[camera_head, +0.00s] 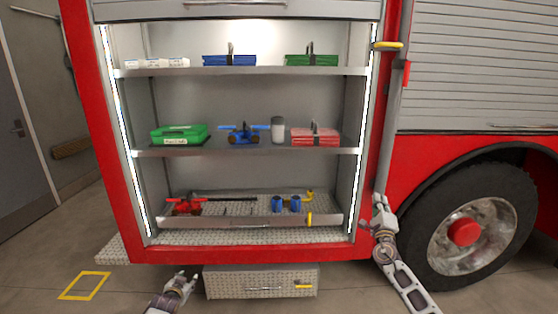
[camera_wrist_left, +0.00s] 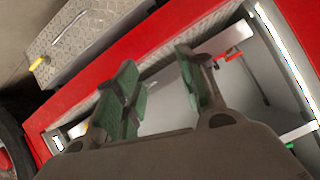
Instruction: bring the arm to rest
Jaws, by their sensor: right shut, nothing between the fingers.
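My left gripper (camera_head: 185,276) is low in front of the red truck, left of the diamond-plate step box (camera_head: 260,283). In the left wrist view its two green-padded fingers (camera_wrist_left: 160,90) stand apart with nothing between them, so it is open and empty. My right gripper (camera_head: 380,202) is shut and empty, raised beside the right edge of the open compartment, in front of the truck's red side. I cannot tell whether it touches the truck.
The lit compartment has shelves with cases, a blue tool (camera_head: 241,134) and a pull-out tray (camera_head: 255,221) holding a red tool (camera_head: 183,206) and blue cylinders (camera_head: 285,204). A wheel (camera_head: 470,230) stands at right. A yellow floor square (camera_head: 84,286) lies left. The front floor is clear.

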